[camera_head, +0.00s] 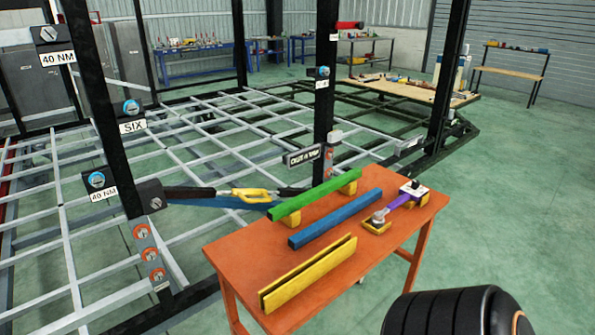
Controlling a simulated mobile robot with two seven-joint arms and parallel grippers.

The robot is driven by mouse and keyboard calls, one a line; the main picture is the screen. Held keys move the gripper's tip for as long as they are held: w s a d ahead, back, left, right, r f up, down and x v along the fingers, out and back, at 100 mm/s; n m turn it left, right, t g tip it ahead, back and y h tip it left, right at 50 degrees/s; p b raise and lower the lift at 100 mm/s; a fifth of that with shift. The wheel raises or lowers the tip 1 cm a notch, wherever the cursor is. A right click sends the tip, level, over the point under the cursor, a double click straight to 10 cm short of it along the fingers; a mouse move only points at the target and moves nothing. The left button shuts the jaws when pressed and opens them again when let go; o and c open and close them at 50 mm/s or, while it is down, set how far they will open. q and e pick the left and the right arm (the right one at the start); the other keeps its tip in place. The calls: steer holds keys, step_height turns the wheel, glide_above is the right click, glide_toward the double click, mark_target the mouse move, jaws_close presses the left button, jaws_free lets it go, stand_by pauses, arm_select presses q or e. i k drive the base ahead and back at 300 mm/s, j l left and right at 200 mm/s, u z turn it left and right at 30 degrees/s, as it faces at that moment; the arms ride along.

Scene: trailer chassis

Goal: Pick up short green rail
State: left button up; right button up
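A yellow rail (308,272) lies nearest the front edge. The green rail's top and near side show without cover. Neither of my grippers is in view.
A purple-handled tool (400,203) with yellow supports sits at the table's right end. Black posts (326,110) of the grey chassis frame stand just behind the table. A black tool with a yellow grip (250,195) hangs beside the rail's left end. Floor to the right is clear.

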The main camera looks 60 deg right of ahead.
mark_target(275, 213)
steer(key=k+l+u, duration=0.15)
steer(key=l+u, duration=0.15)
steer(key=k+l+u, duration=0.15)
steer(key=l+u, duration=0.15)
steer(key=l, duration=0.2)
steer(key=k+l+u, duration=0.2)
steer(key=l, duration=0.2)
steer(key=k+l+u, duration=0.15)
steer(key=k+l, duration=0.15)
steer(key=k+l+u, duration=0.1)
steer(key=k+l, duration=0.5)
steer(key=l, duration=0.15)
steer(key=k+l, duration=0.6)
steer(key=i+l+u, duration=0.05)
steer(key=l, duration=0.05)
